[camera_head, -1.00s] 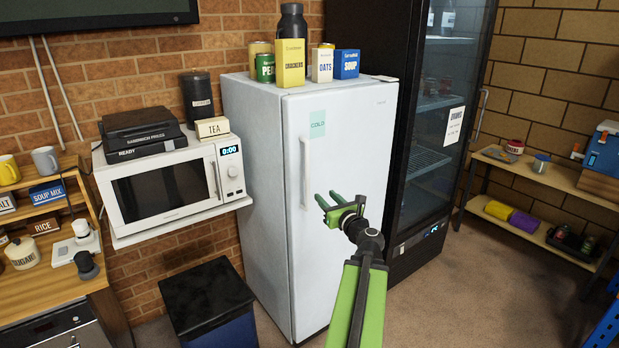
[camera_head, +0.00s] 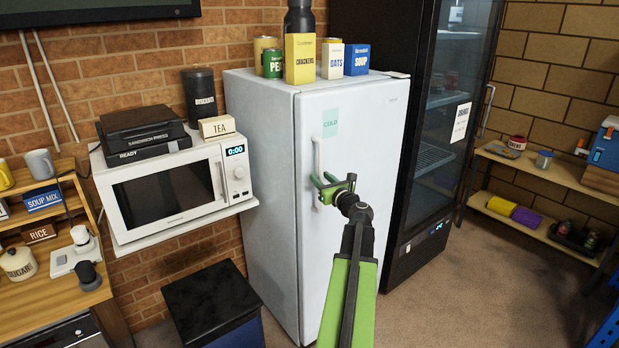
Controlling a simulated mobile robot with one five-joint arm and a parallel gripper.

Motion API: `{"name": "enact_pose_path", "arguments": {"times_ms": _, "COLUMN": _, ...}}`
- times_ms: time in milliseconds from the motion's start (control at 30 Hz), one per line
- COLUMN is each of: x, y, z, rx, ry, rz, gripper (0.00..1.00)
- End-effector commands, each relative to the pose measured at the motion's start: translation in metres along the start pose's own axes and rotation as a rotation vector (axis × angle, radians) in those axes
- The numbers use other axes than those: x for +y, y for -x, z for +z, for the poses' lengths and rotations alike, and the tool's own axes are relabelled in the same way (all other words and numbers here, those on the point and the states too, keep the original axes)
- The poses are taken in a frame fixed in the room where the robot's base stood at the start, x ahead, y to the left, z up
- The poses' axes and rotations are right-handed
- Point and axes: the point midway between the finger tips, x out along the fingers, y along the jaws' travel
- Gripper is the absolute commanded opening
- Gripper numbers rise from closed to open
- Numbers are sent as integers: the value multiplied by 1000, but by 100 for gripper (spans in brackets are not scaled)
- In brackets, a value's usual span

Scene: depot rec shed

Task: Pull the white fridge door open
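The white fridge (camera_head: 258,140) stands against the brick wall, and its door (camera_head: 365,130) is shut. The door's white vertical handle (camera_head: 316,155) is on its left side, below a pale green COLD label (camera_head: 331,123). My gripper (camera_head: 320,186) is at the lower half of the handle, its green fingers apart. The fingers reach to the handle and seem to lie on either side of it; whether they touch it I cannot tell. The lower handle is partly hidden by the fingers.
Cans, boxes and a dark bottle stand on the fridge top (camera_head: 305,82). A black glass-door cooler (camera_head: 440,140) stands close on the right. A microwave (camera_head: 170,190) on a shelf and a dark bin (camera_head: 210,300) are at the left. Floor (camera_head: 450,290) is clear at right.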

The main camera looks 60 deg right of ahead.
Motion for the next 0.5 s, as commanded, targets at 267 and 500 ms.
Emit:
{"name": "enact_pose_path", "arguments": {"times_ms": 267, "x": 3, "y": -3, "z": 0, "rx": 0, "ry": 0, "rz": 4, "gripper": 35}}
{"name": "enact_pose_path", "arguments": {"times_ms": 500, "x": 3, "y": -3, "z": 0, "rx": 0, "ry": 0, "rz": 5, "gripper": 4}}
